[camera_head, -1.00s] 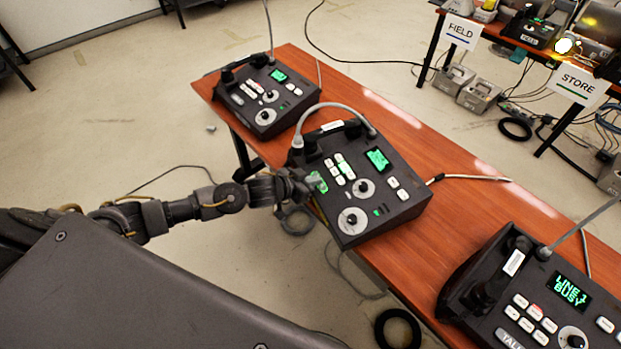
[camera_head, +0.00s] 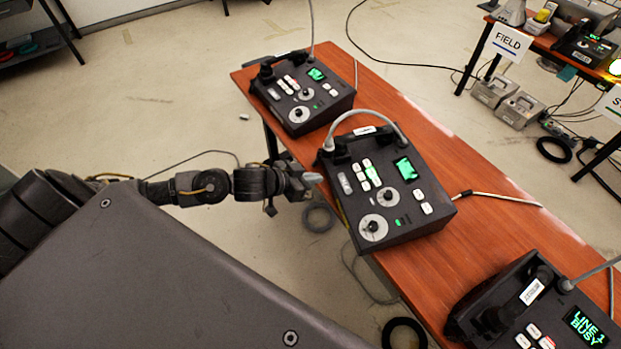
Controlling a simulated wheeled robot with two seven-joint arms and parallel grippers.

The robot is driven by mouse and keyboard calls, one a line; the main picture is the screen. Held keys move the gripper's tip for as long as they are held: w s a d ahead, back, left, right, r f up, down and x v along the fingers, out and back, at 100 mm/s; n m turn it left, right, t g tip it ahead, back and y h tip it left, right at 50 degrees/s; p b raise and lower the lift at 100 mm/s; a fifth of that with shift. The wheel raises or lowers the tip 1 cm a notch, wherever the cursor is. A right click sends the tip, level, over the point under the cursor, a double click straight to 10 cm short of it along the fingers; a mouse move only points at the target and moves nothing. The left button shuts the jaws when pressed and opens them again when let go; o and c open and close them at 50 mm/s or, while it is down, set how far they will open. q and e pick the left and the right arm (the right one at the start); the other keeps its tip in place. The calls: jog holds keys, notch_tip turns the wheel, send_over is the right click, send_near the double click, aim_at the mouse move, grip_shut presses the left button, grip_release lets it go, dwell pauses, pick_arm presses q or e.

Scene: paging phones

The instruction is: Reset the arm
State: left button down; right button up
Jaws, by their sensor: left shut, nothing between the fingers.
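My left gripper (camera_head: 308,181) is shut and empty. It hangs just off the left edge of the middle phone (camera_head: 392,185), apart from its buttons. That phone is a dark box with white keys, two dials, a green screen and a grey cord arching over its top. Its talk key and label text are too small to read. My left arm comes in from the left, stretched out level beside the table edge. My right gripper is not in view.
The wooden table (camera_head: 487,228) also carries a far phone (camera_head: 300,92) and a near phone (camera_head: 545,308) whose screen reads "LINE 1 BUSY". A second table at top right has a FIELD sign (camera_head: 507,43). Cables and a black ring (camera_head: 404,333) lie on the floor.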

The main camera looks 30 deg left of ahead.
pick_arm(q)
jog(key=shift+s+a+r, duration=0.15)
jog(key=shift+s+r, duration=0.15)
jog(key=shift+s, duration=0.05)
dwell(0.4)
